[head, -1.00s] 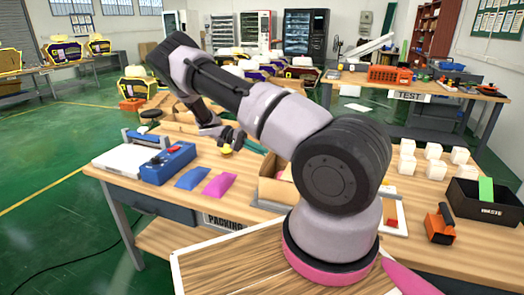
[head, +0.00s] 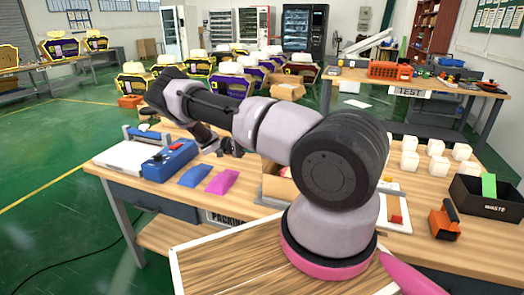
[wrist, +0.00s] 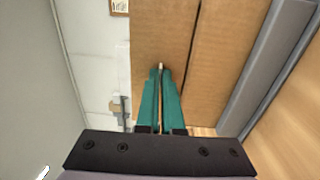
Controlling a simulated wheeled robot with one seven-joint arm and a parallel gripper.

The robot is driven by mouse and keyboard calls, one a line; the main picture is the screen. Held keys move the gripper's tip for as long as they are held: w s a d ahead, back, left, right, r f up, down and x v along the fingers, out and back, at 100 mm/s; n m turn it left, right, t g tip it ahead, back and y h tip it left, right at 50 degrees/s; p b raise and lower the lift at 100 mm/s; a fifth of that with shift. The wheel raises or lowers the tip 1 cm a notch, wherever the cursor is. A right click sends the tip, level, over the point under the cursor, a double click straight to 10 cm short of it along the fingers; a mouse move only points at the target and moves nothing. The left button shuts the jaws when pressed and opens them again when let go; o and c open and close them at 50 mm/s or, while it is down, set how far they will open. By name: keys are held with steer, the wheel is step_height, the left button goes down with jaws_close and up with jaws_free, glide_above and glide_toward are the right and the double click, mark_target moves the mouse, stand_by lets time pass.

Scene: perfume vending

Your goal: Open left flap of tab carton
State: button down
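The carton (head: 276,186) stands on the packing table in the head view, mostly hidden behind my arm. In the wrist view, brown cardboard panels fill the upper middle: a left panel (wrist: 158,35) and a right panel (wrist: 228,50), with a dark seam between them. I cannot tell which of these is the left flap. My gripper (wrist: 160,70) has its teal fingers nearly together, with their tips over the left panel. A small tan sliver shows between the tips; I cannot tell whether they touch the cardboard. In the head view my gripper (head: 231,147) is small and dark.
A blue device (head: 168,161), a blue packet (head: 194,176) and a pink packet (head: 222,181) lie left of the carton. White boxes (head: 437,167), an orange tool (head: 444,220) and a black waste bin (head: 486,196) are to the right. An open box (head: 287,91) shows behind my arm.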

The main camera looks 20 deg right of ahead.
steer(key=c, duration=1)
jaws_free()
steer(key=shift+c, duration=0.2)
steer(key=shift+w+a, duration=0.1)
steer(key=v, duration=1)
steer(key=shift+w+a, duration=0.2)
